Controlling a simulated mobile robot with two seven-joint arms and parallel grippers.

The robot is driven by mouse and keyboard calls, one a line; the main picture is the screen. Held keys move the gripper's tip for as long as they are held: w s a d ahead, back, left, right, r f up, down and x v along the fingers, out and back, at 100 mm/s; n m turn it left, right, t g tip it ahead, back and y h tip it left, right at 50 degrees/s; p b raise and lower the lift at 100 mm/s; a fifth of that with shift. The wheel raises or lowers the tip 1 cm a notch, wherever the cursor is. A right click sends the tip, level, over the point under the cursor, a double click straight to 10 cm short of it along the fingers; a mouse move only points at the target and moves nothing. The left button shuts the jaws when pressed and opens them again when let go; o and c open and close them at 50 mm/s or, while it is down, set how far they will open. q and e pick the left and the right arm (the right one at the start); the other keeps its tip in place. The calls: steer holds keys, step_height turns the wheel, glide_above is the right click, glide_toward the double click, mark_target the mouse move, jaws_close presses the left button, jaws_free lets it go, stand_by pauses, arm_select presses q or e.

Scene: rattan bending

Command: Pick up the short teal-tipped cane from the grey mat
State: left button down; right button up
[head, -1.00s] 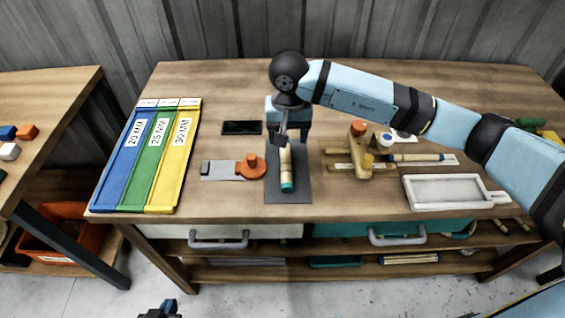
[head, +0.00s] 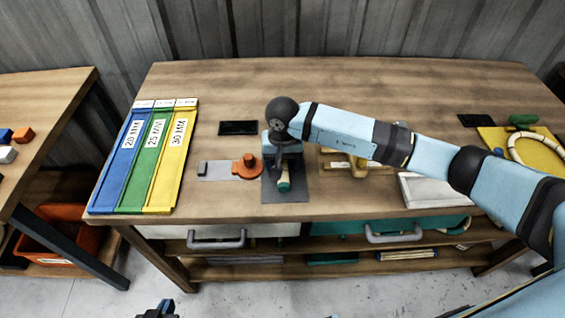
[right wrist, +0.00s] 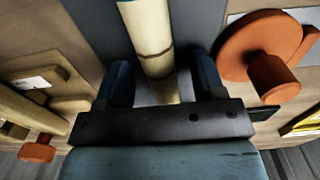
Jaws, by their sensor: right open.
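The short cane (head: 284,186) lies on the grey mat (head: 298,191), its teal tip toward me; the rest is mostly hidden under my right gripper. My right gripper (head: 283,160) is low over the mat, and its fingertips are hidden in the head view. In the right wrist view my right gripper (right wrist: 160,75) is open, with one dark finger on each side of the pale cane (right wrist: 149,35). I see no finger closed against it. My left gripper (head: 158,309) shows only as a small dark piece at the bottom edge, its jaws unclear.
A grey tool with an orange disc (head: 248,167) lies close left of the mat; its disc (right wrist: 262,50) is near a finger in the wrist view. A wooden jig (head: 350,163) and white tray (head: 425,192) are to the right. Coloured sizing lanes (head: 150,155) are at left.

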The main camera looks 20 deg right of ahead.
steer(key=c, duration=1)
steer(key=shift+r, duration=0.1)
